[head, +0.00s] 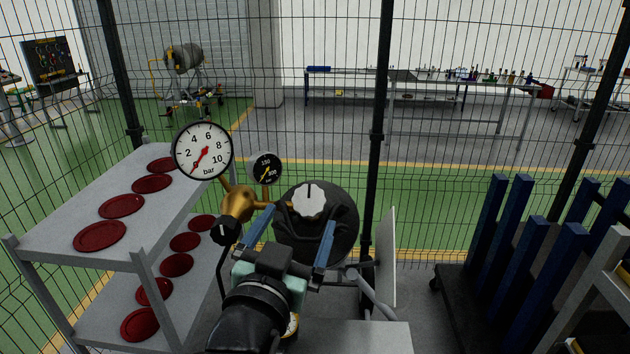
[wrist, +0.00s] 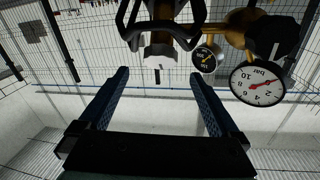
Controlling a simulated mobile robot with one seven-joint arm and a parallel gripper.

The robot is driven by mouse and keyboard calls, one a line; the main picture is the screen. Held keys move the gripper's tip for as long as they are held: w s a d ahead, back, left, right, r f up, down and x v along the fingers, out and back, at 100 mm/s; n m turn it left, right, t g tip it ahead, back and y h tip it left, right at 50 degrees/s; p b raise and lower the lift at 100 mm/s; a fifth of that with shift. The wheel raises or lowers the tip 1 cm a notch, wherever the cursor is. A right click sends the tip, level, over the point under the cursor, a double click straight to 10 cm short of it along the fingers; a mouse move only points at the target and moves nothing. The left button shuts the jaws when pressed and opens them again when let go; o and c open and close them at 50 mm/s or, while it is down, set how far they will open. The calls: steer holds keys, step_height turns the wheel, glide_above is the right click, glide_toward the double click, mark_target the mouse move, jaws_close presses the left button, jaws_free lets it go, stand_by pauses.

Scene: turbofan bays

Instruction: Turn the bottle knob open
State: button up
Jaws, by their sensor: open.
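The bottle knob (head: 310,200) is white with a dark pointer line and sits at the top of a dark bottle (head: 345,240), inside a black guard. In the head view its line points up. Exact distance is unclear.
A brass regulator (head: 238,203) beside the knob carries a white bar gauge (head: 202,151), a small black gauge (head: 265,169) and a black knob (head: 226,231). A grey shelf (head: 60,224) with red discs stands left. Blue posts (head: 490,225) stand right. Mesh fence lies behind.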

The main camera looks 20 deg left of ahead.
mark_target(314, 190)
steer(key=w+p, duration=0.1)
steer(key=w, duration=0.2)
steer(key=w+p, duration=0.1)
steer(key=w, duration=0.2)
steer(key=w+a+p, duration=0.1)
steer(key=w, duration=0.3)
steer(key=c, duration=1.4)
steer(key=shift+o, duration=0.2)
